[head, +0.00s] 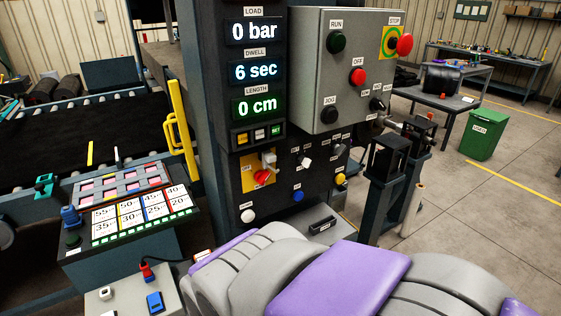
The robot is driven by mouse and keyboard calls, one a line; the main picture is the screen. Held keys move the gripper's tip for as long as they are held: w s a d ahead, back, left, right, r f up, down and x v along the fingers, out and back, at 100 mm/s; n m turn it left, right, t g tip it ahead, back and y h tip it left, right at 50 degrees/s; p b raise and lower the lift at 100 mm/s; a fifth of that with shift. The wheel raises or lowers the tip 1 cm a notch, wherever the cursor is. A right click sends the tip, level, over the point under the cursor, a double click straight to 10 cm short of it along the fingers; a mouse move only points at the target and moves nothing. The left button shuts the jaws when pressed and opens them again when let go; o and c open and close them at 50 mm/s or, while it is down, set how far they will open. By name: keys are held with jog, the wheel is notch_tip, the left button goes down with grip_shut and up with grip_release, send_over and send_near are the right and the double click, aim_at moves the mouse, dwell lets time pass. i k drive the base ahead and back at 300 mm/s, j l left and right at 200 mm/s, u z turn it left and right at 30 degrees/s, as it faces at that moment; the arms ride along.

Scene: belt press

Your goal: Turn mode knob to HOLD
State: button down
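The labels around the small knobs are too small to read, so I cannot tell which one is the mode knob. A black selector knob (377,104) sits at the lower right of the grey control box, with small labels around it. On the dark panel below are a pale knob (305,162) and another knob (338,150) to its right, also with small labels around them. A red rotary switch (263,176) is on a yellow plate at the left of that panel. My grey and purple arm crosses the bottom foreground. My gripper is not in view.
The grey control box (318,70) carries green RUN, red OFF, black JOG and red STOP (404,44) buttons. Displays (253,70) read 0 bar, 6 sec, 0 cm. Dark posts (388,160) stand right of the panel. A green bin (487,132) stands on open floor at right.

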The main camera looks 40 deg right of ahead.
aim_at(337, 149)
jog(key=z, duration=1.4)
